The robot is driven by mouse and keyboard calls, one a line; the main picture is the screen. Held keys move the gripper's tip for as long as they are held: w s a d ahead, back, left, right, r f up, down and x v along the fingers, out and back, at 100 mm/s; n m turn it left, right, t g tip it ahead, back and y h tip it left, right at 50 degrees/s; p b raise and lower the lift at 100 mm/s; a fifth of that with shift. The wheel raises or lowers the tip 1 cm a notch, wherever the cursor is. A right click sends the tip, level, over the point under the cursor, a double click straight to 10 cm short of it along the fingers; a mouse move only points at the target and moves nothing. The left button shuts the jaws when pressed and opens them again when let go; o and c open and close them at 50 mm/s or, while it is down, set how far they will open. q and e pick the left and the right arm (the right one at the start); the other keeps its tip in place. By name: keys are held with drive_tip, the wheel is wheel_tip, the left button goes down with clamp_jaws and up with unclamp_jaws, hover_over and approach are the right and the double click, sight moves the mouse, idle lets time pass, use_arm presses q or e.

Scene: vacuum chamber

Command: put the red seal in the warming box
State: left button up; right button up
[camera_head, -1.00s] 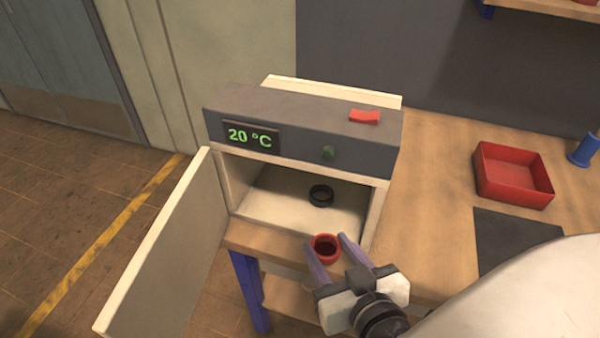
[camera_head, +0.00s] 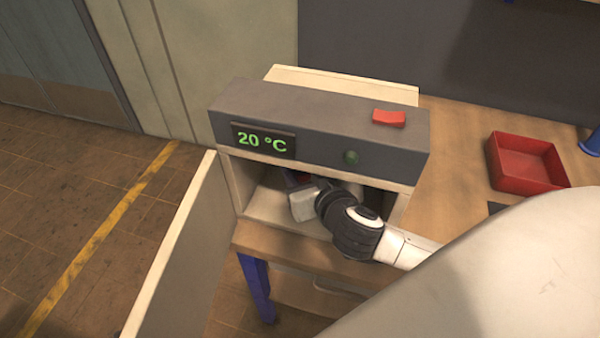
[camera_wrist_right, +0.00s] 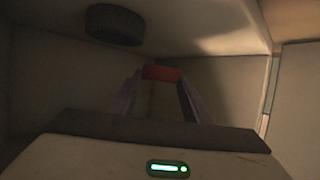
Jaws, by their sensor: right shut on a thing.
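The warming box (camera_head: 320,125) stands on the bench with its door (camera_head: 175,250) open to the left. My right gripper (camera_head: 296,180) reaches inside through the front opening. Its fingers are mostly hidden by the box's top panel in the head view. In the right wrist view my right gripper (camera_wrist_right: 160,82) is shut on the red seal (camera_wrist_right: 161,73), held between the fingertips inside the box. The red seal is not clearly visible in the head view. I cannot tell whether it touches the box floor. My left gripper is not in view.
A black ring (camera_wrist_right: 115,24) is inside the box, apart from the seal. A red tray (camera_head: 525,163) sits on the bench at the right. The box front carries a display reading 20 °C (camera_head: 263,141), a green button (camera_head: 351,157) and a red switch (camera_head: 389,118) on top.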

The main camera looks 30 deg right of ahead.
sight(305, 180)
drive_tip(key=shift+w+d, duration=0.2)
drive_tip(key=shift+w, duration=0.7)
drive_tip(key=shift+f+b, duration=0.6)
drive_tip(key=shift+f, duration=1.15)
drive_tip(key=shift+f, duration=0.15)
drive_tip(key=o, duration=1)
drive_tip(key=shift+o, duration=0.2)
drive_tip(key=shift+s+r, duration=0.2)
drive_tip(key=p+v, duration=0.1)
drive_tip(key=v, duration=1)
drive_tip(key=shift+s+a+r, duration=0.1)
drive_tip(key=shift+s+r, duration=0.15)
